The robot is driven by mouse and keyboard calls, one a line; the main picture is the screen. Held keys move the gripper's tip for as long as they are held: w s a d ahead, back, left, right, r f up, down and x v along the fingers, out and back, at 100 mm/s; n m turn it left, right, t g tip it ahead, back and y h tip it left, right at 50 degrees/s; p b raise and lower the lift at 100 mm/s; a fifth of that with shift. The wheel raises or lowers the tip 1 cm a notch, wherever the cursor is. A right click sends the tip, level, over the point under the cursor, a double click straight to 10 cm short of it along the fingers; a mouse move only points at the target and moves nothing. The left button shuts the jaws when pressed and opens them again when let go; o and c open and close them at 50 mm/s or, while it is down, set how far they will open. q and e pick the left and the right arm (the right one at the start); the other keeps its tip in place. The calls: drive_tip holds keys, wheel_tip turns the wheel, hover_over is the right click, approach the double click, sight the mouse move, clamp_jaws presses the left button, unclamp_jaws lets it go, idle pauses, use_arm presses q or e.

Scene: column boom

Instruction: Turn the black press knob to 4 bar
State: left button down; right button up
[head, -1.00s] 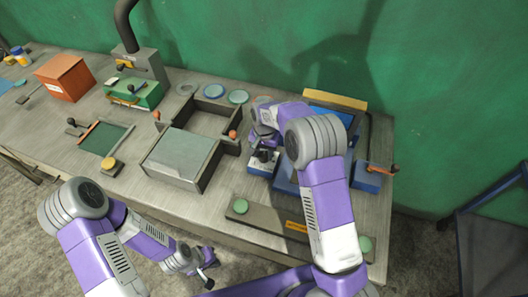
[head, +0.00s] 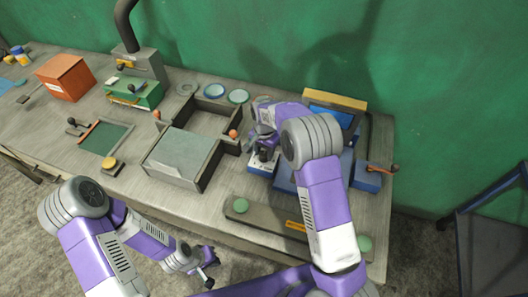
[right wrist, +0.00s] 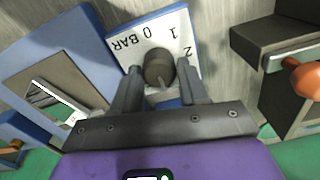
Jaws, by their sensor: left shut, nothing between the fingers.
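The black press knob (right wrist: 159,68) stands on a white dial face (right wrist: 150,38) in the right wrist view. The marks "0 BAR", "1" and "2" show upside down around it; a 4 mark is not visible. The pointer's setting is unclear. My right gripper (right wrist: 160,82) is open, with one finger on each side of the knob and narrow gaps showing. In the head view the right gripper (head: 264,148) is over the blue-and-white dial box (head: 260,168), partly hidden by my arm. My left gripper (head: 208,282) is shut and empty in front of the table.
A grey open-topped frame (head: 203,170) with an orange-knobbed lever stands left of the dial box. Blue press parts (head: 290,180) and a blue block with an orange lever (head: 368,178) lie to the right. A grey bar with green buttons (head: 270,216) runs along the front.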

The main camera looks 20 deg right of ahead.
sight(264, 154)
drive_tip(key=o, duration=0.3)
drive_tip(key=shift+o, duration=0.2)
wheel_tip(264, 154, up, 8)
drive_tip(key=shift+f+p, duration=0.2)
drive_tip(key=shift+p, duration=0.1)
idle(0.3)
